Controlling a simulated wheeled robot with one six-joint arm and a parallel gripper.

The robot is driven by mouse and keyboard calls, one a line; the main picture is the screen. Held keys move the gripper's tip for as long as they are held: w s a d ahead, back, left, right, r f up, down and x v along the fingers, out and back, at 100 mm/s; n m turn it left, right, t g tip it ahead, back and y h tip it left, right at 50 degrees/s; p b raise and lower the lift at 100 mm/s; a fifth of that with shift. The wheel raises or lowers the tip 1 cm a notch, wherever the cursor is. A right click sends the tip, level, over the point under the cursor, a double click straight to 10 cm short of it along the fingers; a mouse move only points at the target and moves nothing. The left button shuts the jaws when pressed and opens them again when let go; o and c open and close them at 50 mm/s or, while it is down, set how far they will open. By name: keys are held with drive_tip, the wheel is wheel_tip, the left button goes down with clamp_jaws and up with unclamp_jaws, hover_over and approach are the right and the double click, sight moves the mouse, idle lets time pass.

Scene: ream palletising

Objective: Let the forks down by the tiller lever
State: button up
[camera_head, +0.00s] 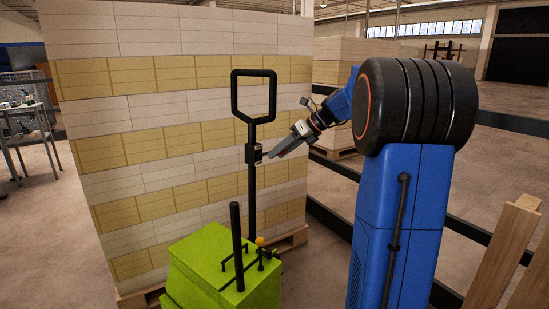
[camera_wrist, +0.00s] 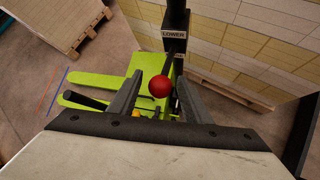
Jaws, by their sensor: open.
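A black tiller (camera_head: 251,185) with a loop handle (camera_head: 236,98) rises from a green pallet truck (camera_head: 205,262). A small dark box (camera_head: 253,153) sits partway up its post. In the wrist view the post bears a "LOWER" label (camera_wrist: 174,34), with a red ball knob (camera_wrist: 159,87) below it, seemingly the tiller lever's end. My gripper (camera_head: 274,153) is beside the box, on its right. In the wrist view its open fingers (camera_wrist: 160,80) stand left and right of the knob, with gaps visible. I cannot tell the knob's depth between them. The knob is not distinguishable in the head view.
A tall stack of white and yellow reams (camera_head: 150,115) on a wooden pallet (camera_head: 292,240) stands close behind the tiller. Another loaded pallet (camera_head: 340,152) is farther back. Wooden boards (camera_head: 503,252) lean at right. Open floor (camera_head: 35,235) lies at left.

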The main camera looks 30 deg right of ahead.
drive_tip(key=v, duration=1.3)
drive_tip(key=shift+d+r, duration=0.25)
drive_tip(key=shift+d, duration=0.05)
drive_tip(key=shift+s, duration=0.15)
drive_tip(key=s+a+f+n+g+h, duration=0.2)
drive_tip(key=s+a+f+n, duration=0.4)
drive_tip(key=a, duration=0.4)
drive_tip(key=s+a+f+n+g+h, duration=0.1)
drive_tip(key=s+a+f+n, duration=0.2)
drive_tip(key=s+a+n, duration=0.6)
drive_tip(key=s+a+f+n+h, duration=0.1)
drive_tip(key=s+a+f+n, duration=0.2)
drive_tip(key=s+f+n, duration=0.5)
drive_tip(key=s+a+f+n+h, duration=0.2)
drive_tip(key=s+a+f+n, duration=0.2)
drive_tip(key=s+f+n, duration=0.3)
drive_tip(key=shift+s+a+f+n+t+h, duration=0.3)
drive_tip(key=shift+s+f+n+t, duration=0.15)
drive_tip(key=shift+n, duration=0.45)
